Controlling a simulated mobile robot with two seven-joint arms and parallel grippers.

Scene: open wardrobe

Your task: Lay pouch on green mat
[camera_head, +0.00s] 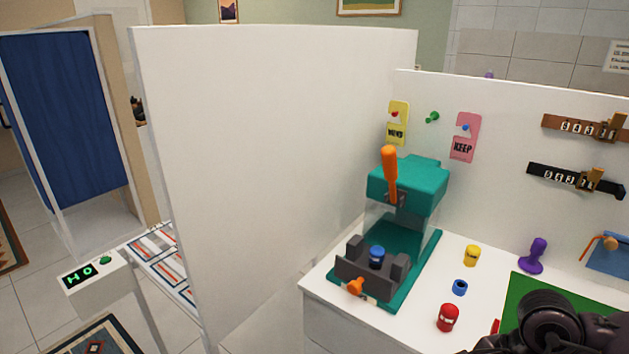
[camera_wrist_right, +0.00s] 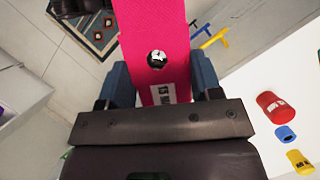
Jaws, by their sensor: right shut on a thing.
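My right gripper (camera_wrist_right: 162,78) is shut on a flat bright pink thing (camera_wrist_right: 152,28) in the right wrist view. It looks like the pouch and has a round dark button and a white label, partly hidden by the gripper. My blue fingers stand on both sides of it. The far end of the pink thing runs out of the frame. The green mat (camera_head: 536,285) lies on the white table at the lower right of the head view, partly covered by my dark right arm. The fingers and the pink thing do not show there. My left gripper is not in view.
A teal press (camera_head: 408,182) stands farther left, beside a tall white partition (camera_head: 270,150). A blue piece (camera_head: 610,257) is at the right.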

